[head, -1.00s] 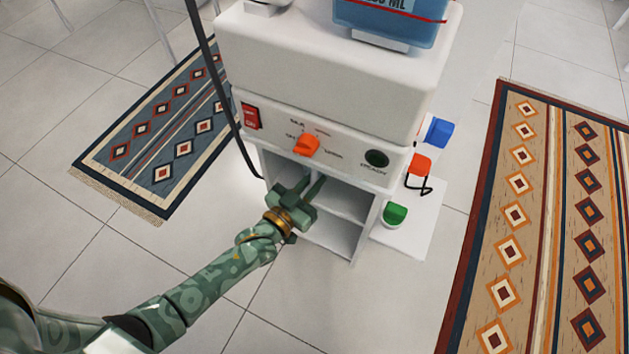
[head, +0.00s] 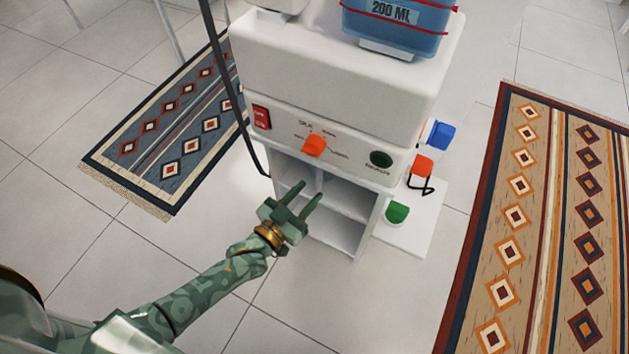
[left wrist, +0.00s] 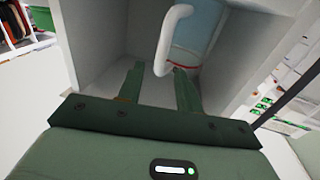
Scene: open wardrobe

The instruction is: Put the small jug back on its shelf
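In the left wrist view, a pale blue jug (left wrist: 197,38) with a white curved handle (left wrist: 168,40) and a reddish band low on its body stands inside a white compartment. Its top is cut off by the frame. In the head view I cannot make out this jug within the open shelves of the white cabinet (head: 375,222). My left gripper (head: 309,191) is at the shelf opening, fingers pointing in. In the left wrist view the left gripper (left wrist: 158,69) is open, its fingers apart with the handle's lower end just beyond them. My right gripper is out of view.
A larger blue container (head: 395,28) marked 200 ML stands on the cabinet top. An orange knob (head: 314,146) and a red switch (head: 261,117) are above the opening. Small blue, orange and green items are on a white board (head: 421,225) at right. Patterned rugs lie either side.

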